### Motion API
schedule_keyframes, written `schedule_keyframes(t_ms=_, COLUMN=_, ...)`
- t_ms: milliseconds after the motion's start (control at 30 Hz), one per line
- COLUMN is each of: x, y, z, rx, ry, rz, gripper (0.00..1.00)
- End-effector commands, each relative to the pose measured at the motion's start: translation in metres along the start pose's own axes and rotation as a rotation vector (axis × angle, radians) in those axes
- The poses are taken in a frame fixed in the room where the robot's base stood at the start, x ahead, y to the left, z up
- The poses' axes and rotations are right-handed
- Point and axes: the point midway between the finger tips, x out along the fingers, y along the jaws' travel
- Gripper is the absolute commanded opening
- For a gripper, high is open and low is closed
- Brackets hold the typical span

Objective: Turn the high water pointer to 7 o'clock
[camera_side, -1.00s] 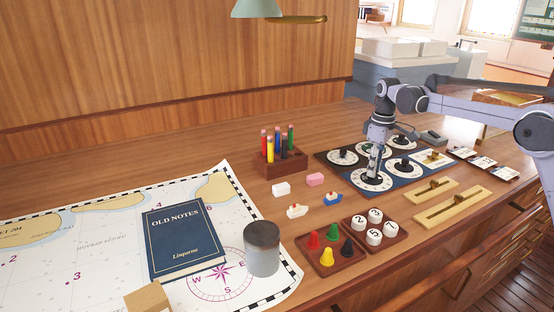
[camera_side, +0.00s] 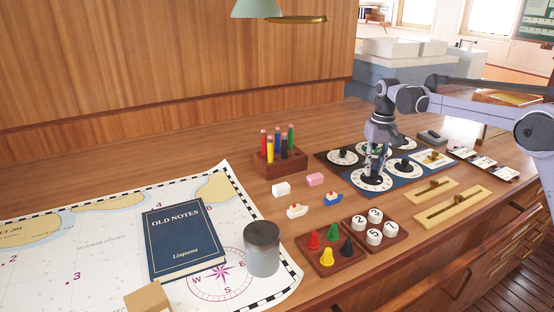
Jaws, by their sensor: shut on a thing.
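Several round white dials with black pointers sit on dark panels at the right of the desk. My gripper (camera_side: 374,170) points down over the front dial (camera_side: 362,188) and is shut on the black pointer (camera_side: 373,180) at its middle. I cannot read the dial labels, so I cannot tell which one is the high water dial. The pointer's direction is hidden by my gripper. Another dial (camera_side: 342,158) stands at the back left of the panel, and one (camera_side: 404,172) lies to the right of my gripper.
Wooden slider boards (camera_side: 453,206) lie right of the dials. A tray of numbered discs (camera_side: 386,222), a tray of coloured pawns (camera_side: 318,260), small boats (camera_side: 333,199) and a pencil block (camera_side: 279,161) stand nearby. A blue book (camera_side: 184,240) and a grey cylinder (camera_side: 262,250) rest on the chart.

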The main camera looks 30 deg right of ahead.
Motion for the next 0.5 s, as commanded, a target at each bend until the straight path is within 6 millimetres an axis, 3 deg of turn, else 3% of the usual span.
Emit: schedule_keyframes(t_ms=500, x=0.0004, y=-0.0005, z=0.0000, rx=0.476, ry=-0.001, rz=0.000, gripper=0.00)
